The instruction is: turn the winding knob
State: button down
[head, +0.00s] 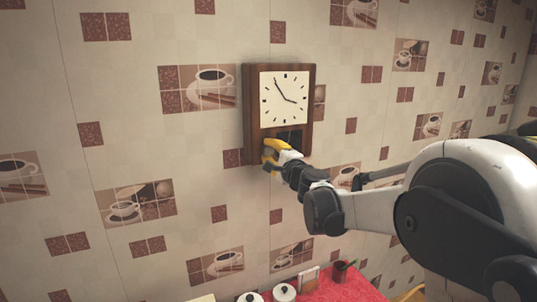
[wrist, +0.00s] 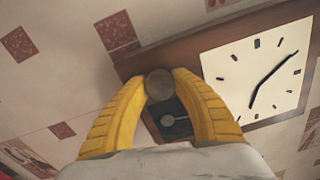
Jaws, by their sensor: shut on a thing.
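A wooden wall clock (head: 308,95) with a square white face hangs on the tiled wall; its face (wrist: 262,75) also shows in the wrist view. In the wrist view a round dark grey winding knob (wrist: 159,84) is at the clock's lower part. My gripper (wrist: 160,82) has its two yellow fingers on either side of the knob and is shut on it. In the head view my gripper (head: 270,150) is at the clock's lower left, and the knob is hidden there. A dark window with a round pendulum (wrist: 168,120) lies beside the knob.
Below the clock is a counter with a red cloth (head: 345,290). White lidded pots (head: 284,292) and a dark brown pot with a handle (head: 341,270) stand on it. The wall around the clock is flat and clear.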

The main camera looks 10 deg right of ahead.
jog(key=shift+m, duration=1.6)
jog(key=c, duration=1)
grip_release()
jog(key=shift+s, duration=0.1)
jog(key=v, duration=1.1)
jog(key=shift+s, duration=0.4)
jog(key=shift+f+b, duration=0.1)
jog(key=shift+b, duration=0.25)
